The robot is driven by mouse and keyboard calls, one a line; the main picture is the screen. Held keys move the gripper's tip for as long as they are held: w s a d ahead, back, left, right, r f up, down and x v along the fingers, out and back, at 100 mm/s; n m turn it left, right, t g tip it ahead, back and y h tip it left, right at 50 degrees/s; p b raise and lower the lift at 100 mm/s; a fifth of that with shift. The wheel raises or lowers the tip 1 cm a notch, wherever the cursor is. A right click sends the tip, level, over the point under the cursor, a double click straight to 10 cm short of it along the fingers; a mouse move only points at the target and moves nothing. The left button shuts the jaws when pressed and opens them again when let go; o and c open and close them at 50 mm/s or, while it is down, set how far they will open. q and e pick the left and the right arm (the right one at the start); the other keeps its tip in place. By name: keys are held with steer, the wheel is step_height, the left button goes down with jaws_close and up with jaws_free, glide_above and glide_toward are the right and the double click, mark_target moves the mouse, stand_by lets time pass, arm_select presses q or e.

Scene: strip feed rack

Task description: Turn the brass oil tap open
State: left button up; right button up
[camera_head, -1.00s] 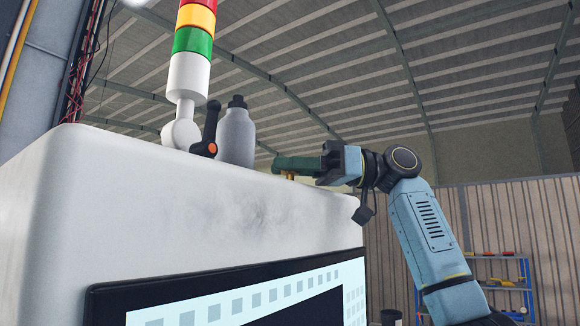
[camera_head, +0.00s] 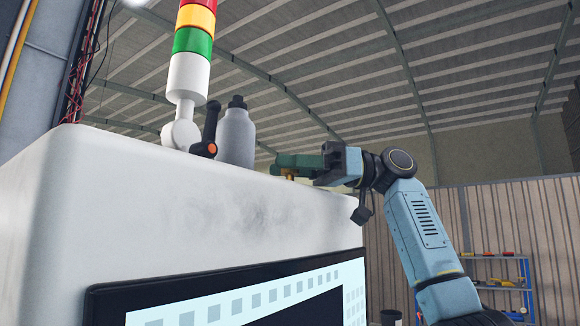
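My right gripper (camera_head: 299,165) reaches in from the right over the top far edge of the white cabinet. Its dark body lies nearly level and points left, with a green part at its tip. A small brass-coloured piece (camera_head: 288,175), likely part of the oil tap, shows just under the green part, low at the cabinet top. Most of the tap is hidden by the gripper and the cabinet edge. I cannot tell whether the fingers are closed on it. My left gripper is not in view.
The white cabinet (camera_head: 215,215) fills the lower left, with a screen panel on its front. A signal light column (camera_head: 192,40), a black lever with an orange hub (camera_head: 206,148) and a grey bottle (camera_head: 236,137) stand on top. A blue shelf (camera_head: 500,270) stands far right.

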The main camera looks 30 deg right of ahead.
steer(key=shift+d, duration=0.15)
steer(key=v, duration=1.3)
